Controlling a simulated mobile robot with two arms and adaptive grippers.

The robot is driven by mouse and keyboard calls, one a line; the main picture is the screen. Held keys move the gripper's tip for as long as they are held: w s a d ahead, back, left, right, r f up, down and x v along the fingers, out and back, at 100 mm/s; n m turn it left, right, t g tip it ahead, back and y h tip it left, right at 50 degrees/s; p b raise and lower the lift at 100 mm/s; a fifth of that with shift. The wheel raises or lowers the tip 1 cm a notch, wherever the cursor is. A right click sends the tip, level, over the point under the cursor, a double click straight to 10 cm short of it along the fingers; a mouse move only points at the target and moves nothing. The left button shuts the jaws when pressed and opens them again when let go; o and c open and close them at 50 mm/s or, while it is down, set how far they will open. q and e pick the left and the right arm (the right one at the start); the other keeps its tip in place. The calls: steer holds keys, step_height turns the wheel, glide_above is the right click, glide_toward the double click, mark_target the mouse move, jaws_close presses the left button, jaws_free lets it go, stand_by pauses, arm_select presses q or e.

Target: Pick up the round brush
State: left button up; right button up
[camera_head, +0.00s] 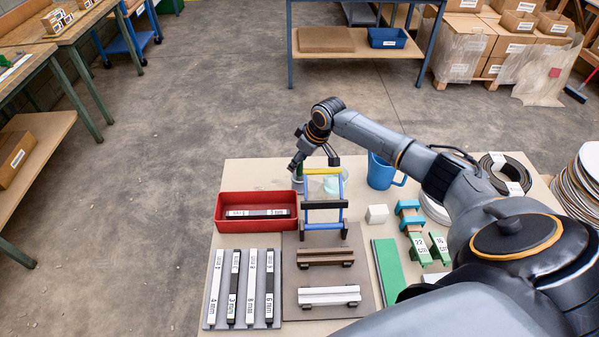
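I cannot make out the round brush for sure. My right arm reaches in from the right, and its gripper (314,162) points down over the far part of the work table (255,172). Its fingers look spread apart with nothing visible between them. Below the gripper is a small blue frame with a yellow bar (322,171) and black bars. Pale greenish containers (332,184) stand behind and beside this frame, partly hidden by it and the gripper. My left gripper is not in view.
A red tray (229,213) holds a labelled bar. A blue mug (380,173), a white block (377,214), brown and white rails, labelled strips (233,287), a green strip (388,270) and green-blue blocks (411,221) crowd the table. Black rings (507,171) lie at right.

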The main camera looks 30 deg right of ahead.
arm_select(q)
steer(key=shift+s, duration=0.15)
arm_select(e)
steer(key=shift+c, duration=0.4)
steer(key=c, duration=0.3)
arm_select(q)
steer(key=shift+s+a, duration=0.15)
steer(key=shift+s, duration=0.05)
arm_select(e)
jaws_close()
